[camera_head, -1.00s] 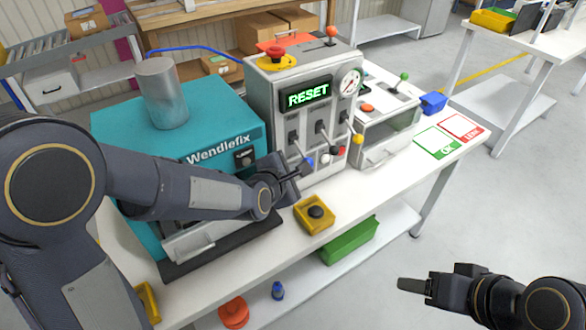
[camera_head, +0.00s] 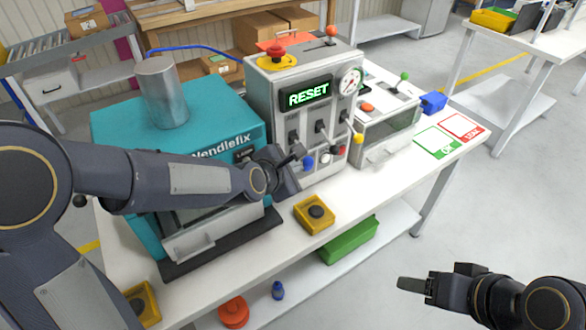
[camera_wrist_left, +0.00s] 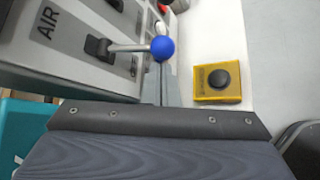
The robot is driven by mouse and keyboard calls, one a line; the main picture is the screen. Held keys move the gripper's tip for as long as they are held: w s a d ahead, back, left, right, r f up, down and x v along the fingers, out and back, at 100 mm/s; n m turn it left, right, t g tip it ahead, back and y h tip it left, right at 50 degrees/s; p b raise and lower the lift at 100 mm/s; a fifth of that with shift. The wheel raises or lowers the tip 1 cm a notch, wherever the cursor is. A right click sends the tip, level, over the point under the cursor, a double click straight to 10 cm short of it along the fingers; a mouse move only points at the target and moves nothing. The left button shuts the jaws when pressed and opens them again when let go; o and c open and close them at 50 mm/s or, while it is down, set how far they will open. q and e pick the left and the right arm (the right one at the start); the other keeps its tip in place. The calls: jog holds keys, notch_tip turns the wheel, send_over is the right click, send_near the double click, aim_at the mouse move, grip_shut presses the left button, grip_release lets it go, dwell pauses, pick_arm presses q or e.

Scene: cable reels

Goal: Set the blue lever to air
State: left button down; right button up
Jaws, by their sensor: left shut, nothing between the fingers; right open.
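The blue lever is the leftmost lever on the front of the grey control panel (camera_head: 263,100). Its blue ball (camera_head: 308,163) sits low, just beside my left fingertips in the head view. In the left wrist view the blue ball (camera_wrist_left: 162,48) ends a metal rod coming out of a black pivot, with the printed AIR label (camera_wrist_left: 46,24) near it on the panel. My left gripper (camera_head: 299,152) is shut and empty; its narrow fingers (camera_wrist_left: 160,84) point toward the ball. Whether they touch it I cannot tell. My right gripper (camera_head: 416,286) is open, away from the bench.
A green RESET display (camera_head: 309,93) is lit above the levers. White and red knobs, a yellow-knobbed lever (camera_head: 358,138) and a pressure gauge (camera_head: 350,81) are close by. A yellow button box (camera_head: 314,214) stands on the bench front. The teal Wendlefix machine (camera_head: 120,130) is left.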

pick_arm(q)
notch_tip(320, 180, up, 6)
jog(key=n+g+h+p, duration=0.2)
jog(key=n+g+p, duration=0.1)
jog(key=p, duration=0.4)
jog(key=shift+g+h, duration=0.3)
jog(key=shift+g, duration=0.4)
pick_arm(e)
notch_tip(320, 180, up, 7)
pick_arm(q)
jog(key=shift+w, duration=0.1)
pick_arm(e)
jog(key=shift+f, duration=0.1)
